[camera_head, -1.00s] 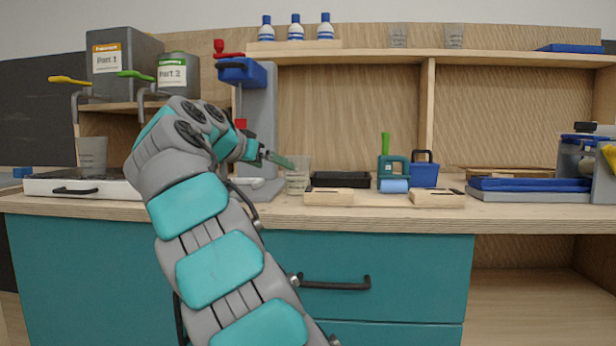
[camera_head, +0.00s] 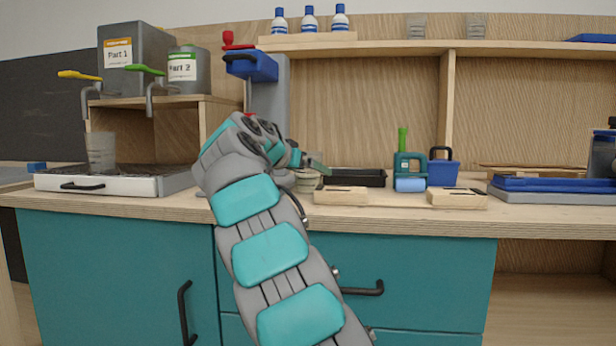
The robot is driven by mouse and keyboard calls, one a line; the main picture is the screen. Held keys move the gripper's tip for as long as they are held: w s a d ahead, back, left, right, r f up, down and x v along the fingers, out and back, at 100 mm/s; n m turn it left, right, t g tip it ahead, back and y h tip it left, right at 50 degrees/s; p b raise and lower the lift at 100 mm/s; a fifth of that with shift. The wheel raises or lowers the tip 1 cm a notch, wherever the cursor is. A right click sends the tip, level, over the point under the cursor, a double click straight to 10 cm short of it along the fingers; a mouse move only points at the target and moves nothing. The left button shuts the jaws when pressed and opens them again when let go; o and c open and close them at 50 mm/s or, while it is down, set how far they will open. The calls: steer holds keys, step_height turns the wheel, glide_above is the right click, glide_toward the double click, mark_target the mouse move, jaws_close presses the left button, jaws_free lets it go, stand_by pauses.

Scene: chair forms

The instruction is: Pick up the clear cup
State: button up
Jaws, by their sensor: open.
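Clear cups stand in several places, and which one the task means cannot be told. One clear cup (camera_head: 307,183) is on the counter right beside my gripper (camera_head: 316,166), partly hidden behind it. My gripper is open, with its fingers at the height of this cup's rim. Whether they are around it or in front of it I cannot tell. Another clear cup (camera_head: 100,151) stands on the white drip tray (camera_head: 125,184) at the left, under the dispenser taps. Two more clear cups (camera_head: 417,27) (camera_head: 476,27) stand on the upper shelf (camera_head: 380,45).
A grey stand with a blue head (camera_head: 250,66) rises behind my arm. Some counter front edge is free.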

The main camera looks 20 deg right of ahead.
steer(key=c, duration=0.8)
steer(key=shift+w+r, duration=0.1)
steer(key=shift+c, duration=0.2)
